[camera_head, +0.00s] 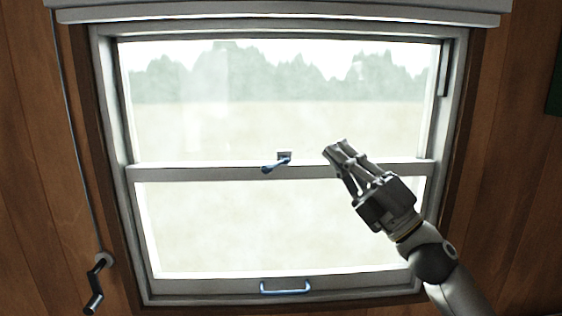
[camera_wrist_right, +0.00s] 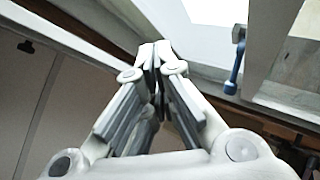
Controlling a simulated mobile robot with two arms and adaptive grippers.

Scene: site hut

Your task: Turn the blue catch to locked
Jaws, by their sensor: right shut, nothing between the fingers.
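The blue catch (camera_head: 275,163) sits on the meeting rail of the sash window, near its middle. Its lever points to the left and slightly down in the head view. It also shows in the right wrist view as a blue lever (camera_wrist_right: 238,62) at the upper right. My right gripper (camera_head: 334,150) is shut and empty, to the right of the catch and apart from it, in front of the upper pane. In the right wrist view its fingertips (camera_wrist_right: 155,52) meet, with the catch off to their right. My left gripper is not in view.
A blue pull handle (camera_head: 285,287) is on the bottom rail of the lower sash. A dark crank (camera_head: 95,285) hangs on the wood wall at lower left. A roller blind (camera_head: 280,12) runs above the window. The space left of the catch is clear.

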